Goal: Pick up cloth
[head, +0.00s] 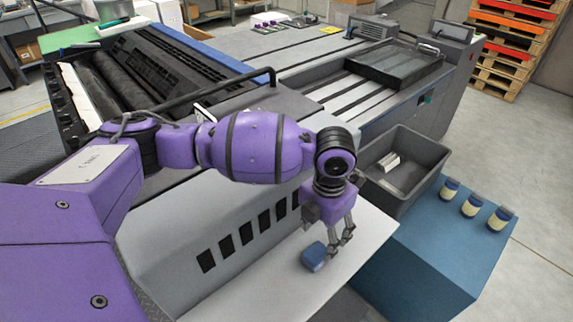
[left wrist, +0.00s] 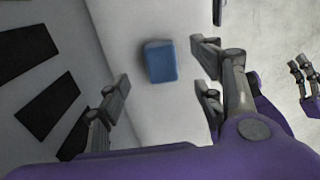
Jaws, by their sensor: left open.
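The cloth is a small folded blue block (head: 313,257) on the pale ledge (head: 370,232) of the machine's side. It also shows in the left wrist view (left wrist: 160,62), flat on the white surface. My left gripper (head: 336,242) points down close to the cloth, just to its right in the head view. In the left wrist view its open fingers (left wrist: 162,75) stand either side of the cloth, with nothing between them in grip. Whether they touch the cloth cannot be told. My right gripper (left wrist: 303,75) shows only at the right edge of the left wrist view; its opening is unclear.
A dark grey bin (head: 425,152) holding small pale items stands right of the gripper. A blue cabinet (head: 425,260) carries several small jars (head: 471,206). The machine wall with black vents (head: 246,233) rises behind the ledge. Wooden pallets (head: 512,45) stand far right.

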